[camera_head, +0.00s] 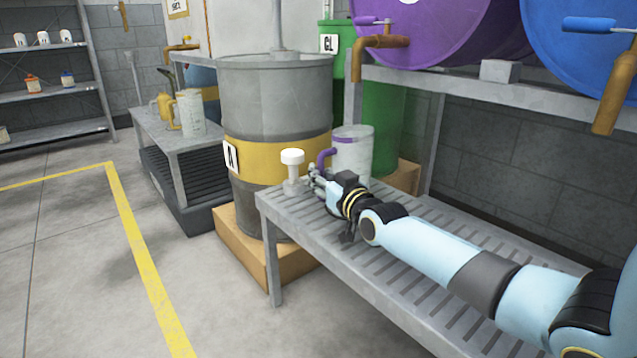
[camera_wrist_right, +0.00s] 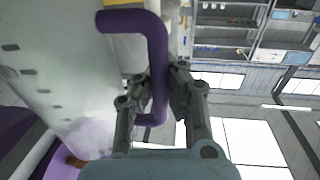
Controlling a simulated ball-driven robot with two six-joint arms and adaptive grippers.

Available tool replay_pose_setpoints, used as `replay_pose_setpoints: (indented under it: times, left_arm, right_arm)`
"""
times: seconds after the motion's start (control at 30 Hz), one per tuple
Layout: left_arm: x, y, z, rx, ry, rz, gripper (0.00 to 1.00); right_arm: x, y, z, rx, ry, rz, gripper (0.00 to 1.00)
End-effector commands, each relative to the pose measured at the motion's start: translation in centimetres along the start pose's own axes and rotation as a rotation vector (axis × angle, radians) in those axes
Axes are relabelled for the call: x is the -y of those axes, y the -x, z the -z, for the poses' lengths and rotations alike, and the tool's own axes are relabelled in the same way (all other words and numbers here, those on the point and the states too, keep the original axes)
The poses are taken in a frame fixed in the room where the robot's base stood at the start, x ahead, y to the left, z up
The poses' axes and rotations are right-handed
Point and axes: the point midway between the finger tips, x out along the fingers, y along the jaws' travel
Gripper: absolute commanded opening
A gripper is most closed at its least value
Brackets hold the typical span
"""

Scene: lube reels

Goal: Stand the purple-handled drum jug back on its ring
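The purple-handled drum jug (camera_head: 357,158) is a translucent whitish jug that looks upright at the far end of the slatted metal bench (camera_head: 385,290). Its base is hidden behind my right gripper. My right gripper (camera_head: 318,180) is low at the handle side of the jug. In the right wrist view its fingers are closed around the purple handle (camera_wrist_right: 158,65), one on each side, and the jug wall (camera_wrist_right: 70,75) fills the left. I cannot make out the ring. My left gripper is not in view.
A white-capped fitting (camera_head: 292,160) stands at the bench's end beside my gripper. A grey drum (camera_head: 275,105) with a yellow band stands behind it. Purple (camera_head: 440,25) and blue (camera_head: 575,55) drums with taps lie on the rack above. Yellow-handled jugs (camera_head: 190,112) stand on the left bench.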

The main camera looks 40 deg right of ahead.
Motion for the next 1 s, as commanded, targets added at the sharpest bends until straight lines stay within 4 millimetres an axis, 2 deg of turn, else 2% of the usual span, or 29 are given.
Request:
replay_pose_setpoints:
  times: [0.17, 0.33, 0.57, 0.9, 1.0]
  left_arm:
    - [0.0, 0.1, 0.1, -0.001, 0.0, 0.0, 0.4]
    - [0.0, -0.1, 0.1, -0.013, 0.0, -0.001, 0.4]
    - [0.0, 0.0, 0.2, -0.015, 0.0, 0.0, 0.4]
    - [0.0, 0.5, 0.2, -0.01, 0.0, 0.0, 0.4]
    - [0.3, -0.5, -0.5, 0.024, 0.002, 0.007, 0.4]
  right_arm:
    - [0.0, 0.0, 0.3, -0.003, 0.0, 0.0, 0.0]
    - [0.0, 0.0, -0.3, -0.001, 0.0, 0.0, 0.0]
    - [0.0, 0.0, -0.1, -0.001, -0.001, 0.0, 0.29]
    - [0.0, 0.0, 0.5, -0.003, -0.001, 0.0, 0.29]
    - [0.0, 1.3, 0.6, -0.002, -0.001, 0.0, 0.29]
